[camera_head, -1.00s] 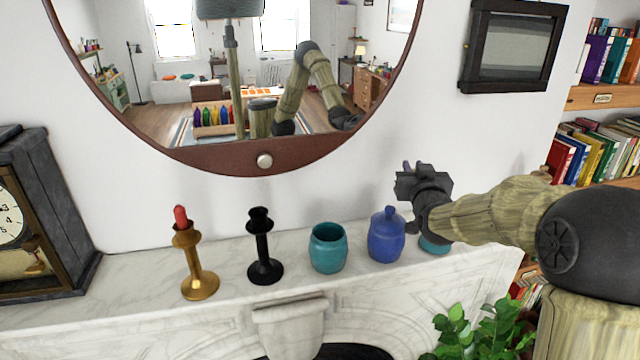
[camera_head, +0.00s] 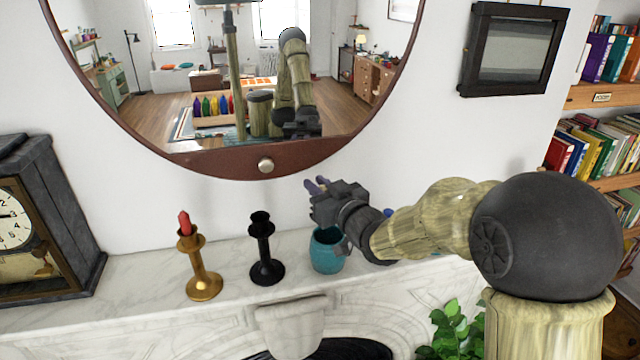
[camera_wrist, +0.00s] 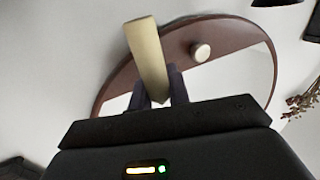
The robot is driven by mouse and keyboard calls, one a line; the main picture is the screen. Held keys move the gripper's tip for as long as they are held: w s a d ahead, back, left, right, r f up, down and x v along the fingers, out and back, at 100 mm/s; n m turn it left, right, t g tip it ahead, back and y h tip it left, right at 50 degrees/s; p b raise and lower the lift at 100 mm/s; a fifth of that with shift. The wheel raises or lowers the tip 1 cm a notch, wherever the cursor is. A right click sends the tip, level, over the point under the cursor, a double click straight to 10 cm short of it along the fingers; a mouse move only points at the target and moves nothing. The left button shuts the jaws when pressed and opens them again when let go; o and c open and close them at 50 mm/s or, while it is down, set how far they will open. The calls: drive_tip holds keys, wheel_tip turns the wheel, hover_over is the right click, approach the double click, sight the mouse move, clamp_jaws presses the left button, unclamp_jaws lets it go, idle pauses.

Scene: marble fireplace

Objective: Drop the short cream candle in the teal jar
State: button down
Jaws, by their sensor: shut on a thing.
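My gripper (camera_head: 316,186) is above the teal jar (camera_head: 326,257) on the mantel, its fingers pointing to the upper left. In the wrist view the gripper (camera_wrist: 157,76) is shut on the short cream candle (camera_wrist: 148,48), which sticks out past the fingertips and looks tilted. I cannot make out the candle in the head view. The jar stands upright, and my gripper and wrist hide part of its rim and right side.
A black candlestick (camera_head: 265,250) stands left of the jar. A gold candlestick (camera_head: 203,277) with a red candle (camera_head: 184,223) is further left, beside a clock (camera_head: 40,225). My arm hides most of the blue jar (camera_head: 388,213). A round mirror (camera_head: 225,164) hangs behind.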

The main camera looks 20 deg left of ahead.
wheel_tip(320, 180, down, 8)
drive_tip(key=b, duration=0.6)
idle(0.7)
drive_tip(key=c, duration=0.8)
unclamp_jaws()
drive_tip(key=shift+o, duration=0.2)
drive_tip(key=shift+r, duration=0.15)
wheel_tip(320, 180, up, 8)
drive_tip(key=p, duration=0.4)
idle(0.8)
